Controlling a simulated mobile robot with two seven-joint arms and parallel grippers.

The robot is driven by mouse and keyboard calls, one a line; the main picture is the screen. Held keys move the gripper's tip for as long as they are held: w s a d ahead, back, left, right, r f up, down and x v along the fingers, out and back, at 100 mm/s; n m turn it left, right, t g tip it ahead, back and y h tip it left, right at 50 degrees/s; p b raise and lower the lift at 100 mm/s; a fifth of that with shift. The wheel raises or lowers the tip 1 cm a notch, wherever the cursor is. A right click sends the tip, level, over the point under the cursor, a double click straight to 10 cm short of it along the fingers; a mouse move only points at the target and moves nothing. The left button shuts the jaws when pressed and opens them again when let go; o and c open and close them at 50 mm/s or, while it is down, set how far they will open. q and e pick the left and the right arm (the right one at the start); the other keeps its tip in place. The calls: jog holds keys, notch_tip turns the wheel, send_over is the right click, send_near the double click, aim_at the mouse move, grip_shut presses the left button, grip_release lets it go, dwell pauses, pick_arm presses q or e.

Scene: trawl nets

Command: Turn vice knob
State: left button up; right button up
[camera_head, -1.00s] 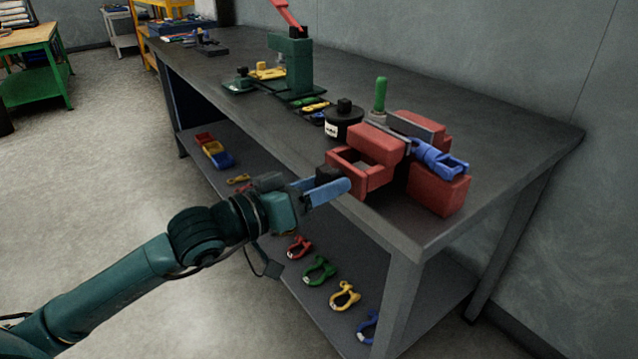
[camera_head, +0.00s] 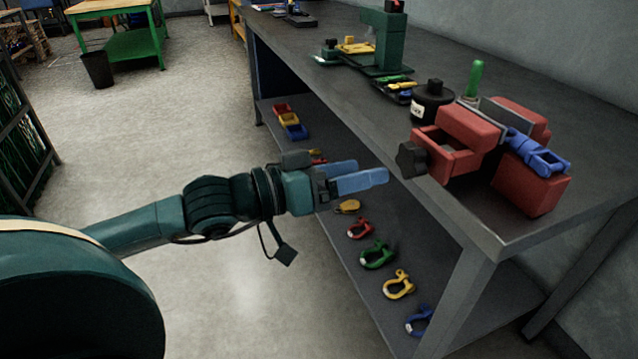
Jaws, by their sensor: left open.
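The red vice (camera_head: 465,128) sits on the near right end of the dark workbench. Its black knob (camera_head: 411,159) sticks out to the left, over the bench's front edge. A blue shackle-like part (camera_head: 536,152) lies at the vice's jaws. My left gripper (camera_head: 372,175) comes in from the left, with two blue fingers pointing right. It is open and seems empty. Its fingertips are a little left of the knob and slightly lower in the picture, apart from it. My right gripper is not in view.
The workbench (camera_head: 350,100) holds a green press (camera_head: 384,40), a black round weight (camera_head: 432,103) and a green-handled tool (camera_head: 474,78). Its lower shelf (camera_head: 345,240) bears several coloured shackles and small bins (camera_head: 289,121). The floor to the left is clear around a black bin (camera_head: 97,70).

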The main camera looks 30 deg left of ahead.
pick_arm(q)
jog(key=shift+v, duration=2.55)
jog(key=shift+s+a, duration=0.1)
